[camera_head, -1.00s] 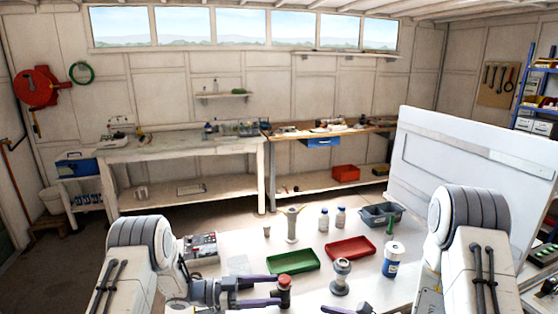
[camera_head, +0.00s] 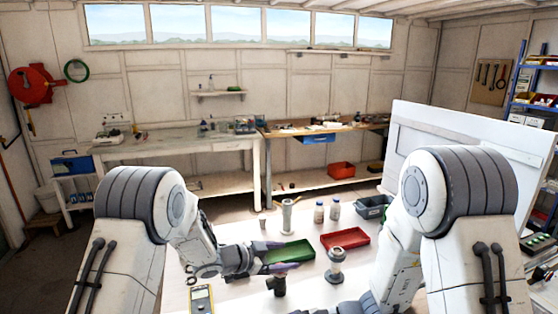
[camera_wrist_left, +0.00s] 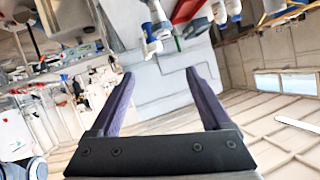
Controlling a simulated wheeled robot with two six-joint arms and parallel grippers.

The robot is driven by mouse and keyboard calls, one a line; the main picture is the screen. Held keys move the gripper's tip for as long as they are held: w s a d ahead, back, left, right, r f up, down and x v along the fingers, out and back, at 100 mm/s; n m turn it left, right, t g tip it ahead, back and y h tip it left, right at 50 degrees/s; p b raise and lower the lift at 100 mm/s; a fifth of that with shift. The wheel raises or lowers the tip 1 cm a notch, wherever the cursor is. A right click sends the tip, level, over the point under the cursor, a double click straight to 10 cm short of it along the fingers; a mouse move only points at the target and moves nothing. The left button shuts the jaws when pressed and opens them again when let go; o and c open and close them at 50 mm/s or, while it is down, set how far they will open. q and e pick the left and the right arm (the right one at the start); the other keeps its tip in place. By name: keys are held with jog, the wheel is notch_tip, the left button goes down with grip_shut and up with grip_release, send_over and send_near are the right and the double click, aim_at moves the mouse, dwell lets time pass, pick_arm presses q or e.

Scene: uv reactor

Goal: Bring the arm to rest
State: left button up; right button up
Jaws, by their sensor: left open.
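My left gripper (camera_head: 291,256) reaches in from the left, above the white bench, with its purple fingers in front of the green tray (camera_head: 302,249). The left wrist view shows its two fingers (camera_wrist_left: 159,73) spread wide with nothing held between them. A dark upright piece (camera_head: 278,286) stands just below the fingers in the head view; its top is hidden by them. My right arm is folded at the right. Only a dark part near its end shows at the bottom edge, and its fingers cannot be made out.
On the bench are a red tray (camera_head: 345,239), a grey metal fitting (camera_head: 335,268), a pale column (camera_head: 287,217), two small bottles (camera_head: 326,211), a grey bin (camera_head: 372,208) and a yellow multimeter (camera_head: 202,300). A white panel (camera_head: 470,140) stands along the right side.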

jog(key=s+n+g+h+b, duration=0.45)
jog(key=s+n+h, duration=0.25)
jog(key=s+n, duration=0.6)
pick_arm(q)
jog(key=s+a+n+g+y, duration=0.2)
jog(key=s+y, duration=0.1)
jog(key=s, duration=1)
jog(key=s+a+f+n+g+y+b, duration=0.1)
jog(key=s+a+n+g+y, duration=0.1)
jog(key=s, duration=1.1)
jog(key=s+a+n+g+y+b, duration=0.1)
jog(key=s+y, duration=0.4)
jog(key=s, duration=0.8)
jog(key=shift+a+f+n+g, duration=0.45)
jog(key=shift+n+g, duration=0.35)
jog(key=shift+g, duration=0.4)
pick_arm(e)
jog(key=d+n+t+h, duration=0.4)
jog(key=d+n+t, duration=0.1)
jog(key=n, duration=0.4)
jog(key=shift+s+d+f+h, duration=0.35)
jog(key=shift+d+f+h, duration=0.05)
jog(key=shift+d, duration=0.5)
